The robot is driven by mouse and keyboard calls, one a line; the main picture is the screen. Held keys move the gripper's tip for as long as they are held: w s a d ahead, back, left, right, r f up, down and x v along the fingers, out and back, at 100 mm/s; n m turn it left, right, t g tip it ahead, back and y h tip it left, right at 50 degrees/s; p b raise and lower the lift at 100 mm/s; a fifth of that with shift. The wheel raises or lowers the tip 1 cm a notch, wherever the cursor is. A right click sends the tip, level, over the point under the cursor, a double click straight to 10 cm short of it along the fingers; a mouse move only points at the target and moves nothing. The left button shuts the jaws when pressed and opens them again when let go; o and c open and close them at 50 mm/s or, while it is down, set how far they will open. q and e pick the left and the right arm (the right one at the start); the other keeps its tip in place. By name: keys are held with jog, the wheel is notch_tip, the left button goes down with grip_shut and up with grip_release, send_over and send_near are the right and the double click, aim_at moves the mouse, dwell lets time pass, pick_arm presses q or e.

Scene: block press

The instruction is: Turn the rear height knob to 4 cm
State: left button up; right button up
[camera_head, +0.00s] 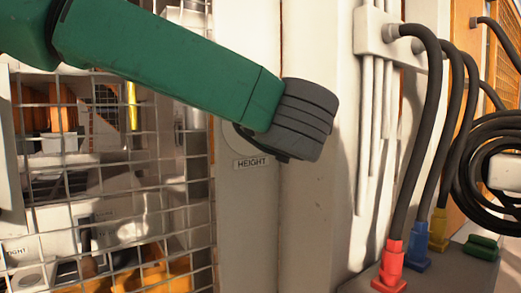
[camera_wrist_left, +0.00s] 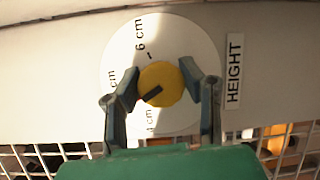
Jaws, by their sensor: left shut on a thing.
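The yellow height knob (camera_wrist_left: 160,84) sits at the middle of a round white dial (camera_wrist_left: 180,122) in the left wrist view. Its dark pointer mark runs toward the lower left, between two dial labels. "6 cm" reads at the top of the dial; the numbers of the left and bottom labels are not legible. My left gripper (camera_wrist_left: 161,79) has one finger on each side of the knob and is shut on it. In the head view, my left arm and wrist hide the knob and most of the dial (camera_head: 229,138). My right gripper is not in view.
A HEIGHT label (camera_head: 253,163) is beside the dial on a pale post. A wire mesh guard (camera_head: 150,215) stands to the left, with orange parts behind it. Thick black cables with red (camera_head: 390,268), blue (camera_head: 415,248) and yellow (camera_head: 438,228) plugs are at right.

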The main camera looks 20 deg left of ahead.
pick_arm(q)
jog(key=n+b, duration=0.2)
jog(key=b, duration=0.2)
jog(key=f+n+t+y+b, duration=0.1)
jog(key=n+b, duration=0.1)
jog(key=b, duration=0.2)
jog(key=shift+f+n, duration=0.2)
jog(key=shift+n, duration=0.2)
jog(key=shift+r+n+t+y+b, duration=0.15)
jog(key=shift+n+t+y+b, duration=0.25)
jog(key=shift+n+b, duration=0.45)
jog(key=shift+s+r+n+b, duration=0.15)
jog(key=shift+n+b, duration=0.15)
jog(key=shift+n, duration=0.25)
jog(key=shift+r, duration=0.1)
jog(key=o, duration=1.2)
jog(key=shift+d+r+y, duration=0.1)
jog(key=shift+d+y, duration=0.05)
jog(key=shift+y, duration=0.15)
jog(key=shift+r, duration=0.1)
jog(key=v, duration=1.2)
